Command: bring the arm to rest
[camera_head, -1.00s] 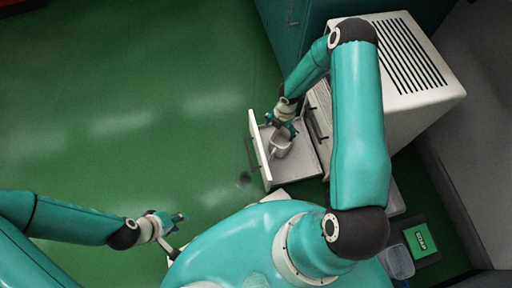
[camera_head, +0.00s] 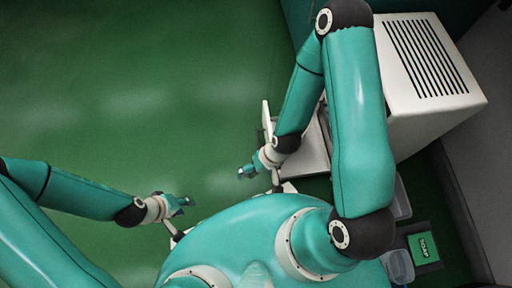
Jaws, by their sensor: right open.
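My right arm bends down from the top right, and its gripper (camera_head: 246,172) hangs open and empty over the green floor, just left of the pulled-out drawer (camera_head: 315,152). The forearm and wrist cover much of the drawer, and the light cup inside it is hidden. My left gripper (camera_head: 183,202) is at the lower left over the floor, apart from everything. Its fingers are too small to tell open from shut.
The white cabinet (camera_head: 405,115) with a slotted top (camera_head: 425,55) stands at the right, its drawer open to the left. A green box (camera_head: 422,246) and clear bins (camera_head: 398,264) lie at the lower right. The green floor (camera_head: 130,90) at the left is clear.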

